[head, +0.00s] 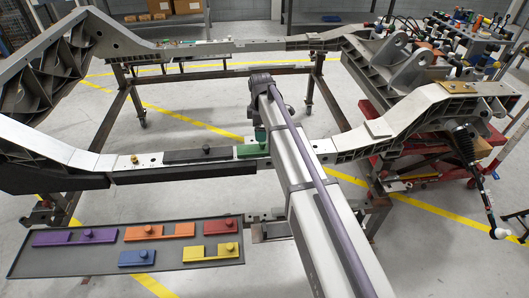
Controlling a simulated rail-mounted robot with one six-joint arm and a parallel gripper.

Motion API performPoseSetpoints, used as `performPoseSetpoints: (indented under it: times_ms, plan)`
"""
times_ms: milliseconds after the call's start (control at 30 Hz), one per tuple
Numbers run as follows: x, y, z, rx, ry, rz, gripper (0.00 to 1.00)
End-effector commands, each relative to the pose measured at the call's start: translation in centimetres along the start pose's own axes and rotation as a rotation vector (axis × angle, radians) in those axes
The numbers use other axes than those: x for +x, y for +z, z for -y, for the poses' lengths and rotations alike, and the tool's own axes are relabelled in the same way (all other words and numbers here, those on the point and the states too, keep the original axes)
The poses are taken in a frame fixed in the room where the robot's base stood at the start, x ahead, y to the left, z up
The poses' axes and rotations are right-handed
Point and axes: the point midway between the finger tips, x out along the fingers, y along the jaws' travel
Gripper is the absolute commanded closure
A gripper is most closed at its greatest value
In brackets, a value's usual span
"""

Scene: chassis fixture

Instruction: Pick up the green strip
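The green strip (252,151) lies on the near rail of the chassis, in line with a black strip (198,155) to its left. The right part of the green strip is hidden behind my arm. A teal-green knob-like part (260,134) shows just above its right part. My gripper (254,113) is above the green strip at the end of my arm, pointing down. Its fingers are small and mostly hidden by the arm, so I cannot tell whether they are open or touch anything.
A dark tray (20,262) at the lower left holds purple (75,237), orange (144,232), red (221,227), blue (137,258) and yellow (197,252) strips. A brass knob (134,158) stands on the near rail. Valves and hoses (462,42) crowd the upper right.

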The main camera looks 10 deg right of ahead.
Motion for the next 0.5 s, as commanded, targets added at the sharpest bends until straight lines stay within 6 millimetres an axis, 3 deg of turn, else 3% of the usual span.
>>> performPoseSetpoints:
  times_ms: [33, 100, 333, 500]
  plan:
    - [2.3, 0.0, 0.0, 0.0, 0.0, 0.0, 0.07]
    - [3.7, 0.0, 0.0, 0.001, 0.0, 0.0, 0.07]
    - [4.2, 0.0, 0.0, 0.002, 0.0, 0.0, 0.07]
    - [7.4, 0.1, -0.1, 0.002, 0.0, 0.0, 0.07]
